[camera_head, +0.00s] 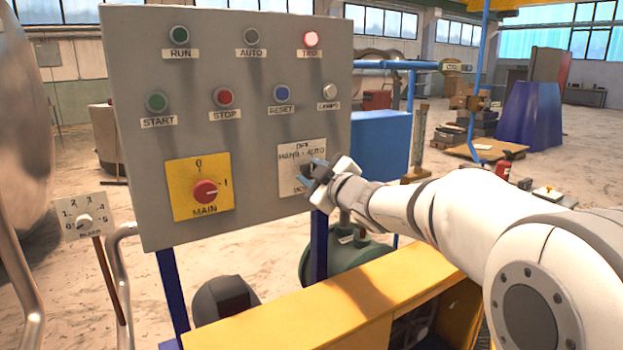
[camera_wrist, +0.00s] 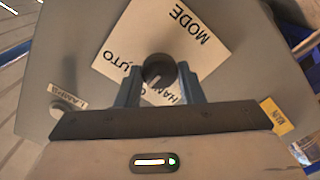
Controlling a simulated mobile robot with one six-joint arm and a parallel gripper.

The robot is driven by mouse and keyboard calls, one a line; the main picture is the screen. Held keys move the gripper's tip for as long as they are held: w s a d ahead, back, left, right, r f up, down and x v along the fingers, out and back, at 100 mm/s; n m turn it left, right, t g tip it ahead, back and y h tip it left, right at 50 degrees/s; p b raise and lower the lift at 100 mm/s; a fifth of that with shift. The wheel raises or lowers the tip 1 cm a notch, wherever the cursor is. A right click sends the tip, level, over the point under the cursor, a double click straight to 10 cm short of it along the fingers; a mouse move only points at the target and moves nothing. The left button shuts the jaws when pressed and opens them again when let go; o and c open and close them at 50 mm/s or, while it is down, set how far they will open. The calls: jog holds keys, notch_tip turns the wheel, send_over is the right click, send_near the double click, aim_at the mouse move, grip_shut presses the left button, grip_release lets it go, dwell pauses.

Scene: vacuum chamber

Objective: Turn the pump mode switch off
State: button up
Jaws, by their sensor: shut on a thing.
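The pump mode switch is a round black knob (camera_wrist: 160,70) on a white plate (camera_head: 288,160) at the lower right of the grey control panel. The plate reads OFF at the top, HAND and AUTO below it, and MODE near the bottom. My gripper (camera_head: 308,174) reaches the plate from the right and hides the knob in the head view. In the wrist view my gripper (camera_wrist: 160,76) has one finger on each side of the knob and is shut on it. A pale mark on the knob points down and slightly left there. The OFF label is hidden in the wrist view.
The grey panel (camera_head: 240,110) also carries a yellow plate with the red MAIN switch (camera_head: 205,191), several push buttons and a lit red TRIP lamp (camera_head: 311,39). The LAMPS knob (camera_head: 328,90) sits just above the mode plate. A yellow bench (camera_head: 300,310) stands below my arm.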

dwell(0.4)
jog(key=o, duration=0.9)
jog(key=shift+s, duration=0.1)
jog(key=shift+v, duration=3.9)
